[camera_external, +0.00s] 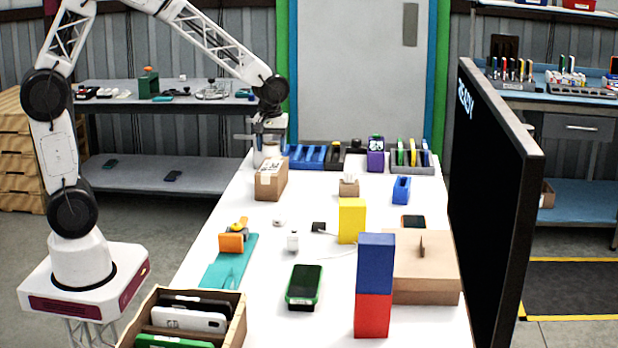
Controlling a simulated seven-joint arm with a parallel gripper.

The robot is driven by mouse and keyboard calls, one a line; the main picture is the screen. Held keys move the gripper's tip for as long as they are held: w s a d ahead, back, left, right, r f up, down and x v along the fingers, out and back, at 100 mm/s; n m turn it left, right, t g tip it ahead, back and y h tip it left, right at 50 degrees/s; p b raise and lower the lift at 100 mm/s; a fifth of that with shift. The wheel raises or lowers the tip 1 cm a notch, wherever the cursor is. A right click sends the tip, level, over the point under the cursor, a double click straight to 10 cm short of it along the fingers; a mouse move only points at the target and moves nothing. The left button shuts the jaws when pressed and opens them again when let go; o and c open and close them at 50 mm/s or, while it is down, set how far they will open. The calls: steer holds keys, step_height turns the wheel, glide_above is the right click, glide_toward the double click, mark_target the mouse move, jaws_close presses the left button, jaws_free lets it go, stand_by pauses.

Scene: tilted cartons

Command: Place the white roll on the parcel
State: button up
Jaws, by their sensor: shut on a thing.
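The white roll (271,151) is in the jaws of my gripper (269,145), partly hidden by the fingers. It is over or just behind the top of a brown parcel (269,183) with a pale label, at the far left of the white table. From this one view I cannot tell whether the roll touches the parcel or hangs a little above or behind it. My gripper points down and is shut on the roll.
Blue and dark trays (310,156) line the table's far edge. A yellow block (351,220), a stacked blue (375,262) and red block, and a wide carton (428,285) stand nearer. A large black screen (500,200) edges the right side. Bare table lies right of the parcel.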

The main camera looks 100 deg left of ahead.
mark_target(276, 166)
steer(key=shift+f, duration=1.75)
steer(key=shift+f, duration=0.1)
steer(key=o, duration=1)
step_height(276, 166, up, 12)
steer(key=shift+r, duration=0.15)
